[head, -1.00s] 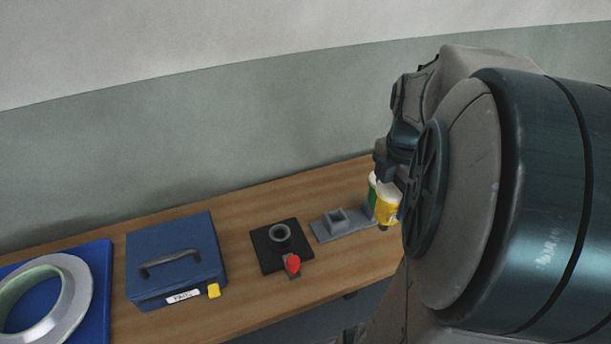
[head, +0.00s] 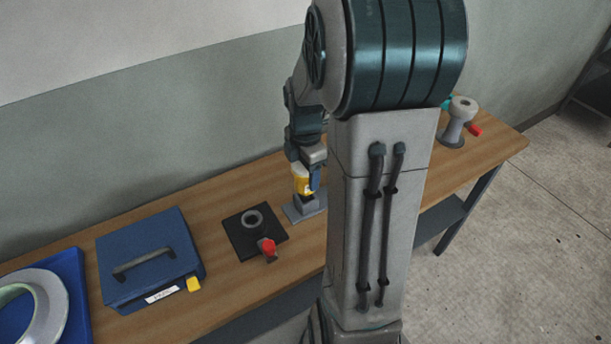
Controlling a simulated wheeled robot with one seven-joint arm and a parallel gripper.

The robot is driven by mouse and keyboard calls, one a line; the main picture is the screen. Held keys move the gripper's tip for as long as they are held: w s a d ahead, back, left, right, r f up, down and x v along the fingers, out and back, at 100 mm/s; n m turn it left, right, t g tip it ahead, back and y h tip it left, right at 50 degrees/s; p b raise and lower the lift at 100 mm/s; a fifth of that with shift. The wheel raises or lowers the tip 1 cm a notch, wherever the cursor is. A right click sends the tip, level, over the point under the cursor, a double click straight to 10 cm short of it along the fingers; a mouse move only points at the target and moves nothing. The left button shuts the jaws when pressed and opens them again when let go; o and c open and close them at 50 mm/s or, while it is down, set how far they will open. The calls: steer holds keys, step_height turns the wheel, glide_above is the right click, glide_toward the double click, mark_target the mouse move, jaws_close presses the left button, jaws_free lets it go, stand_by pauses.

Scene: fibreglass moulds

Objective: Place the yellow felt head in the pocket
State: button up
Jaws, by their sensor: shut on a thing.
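The yellow felt head (head: 299,184), yellow with a pale top part, is held upright in my gripper (head: 307,182). My gripper points down with its jaws shut on it. The pocket (head: 306,203) is a small square grey socket on a grey plate (head: 292,213). The head's lower end is right over the pocket's mouth. I cannot tell whether it is just above the rim or a little inside. My arm column hides the right part of the plate.
Left of the plate, a black block with a ring (head: 236,239) has a red knob (head: 267,248). Farther left are a blue case (head: 150,255) with a yellow latch and a pale ring (head: 42,290) on a blue board. A grey stand (head: 456,125) is at the table's right end.

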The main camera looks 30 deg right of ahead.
steer(key=shift+f, duration=1.35)
steer(key=shift+f, duration=0.1)
steer(key=shift+f, duration=0.15)
steer(key=o, duration=1.2)
steer(key=shift+c, duration=0.2)
steer(key=shift+r, duration=0.2)
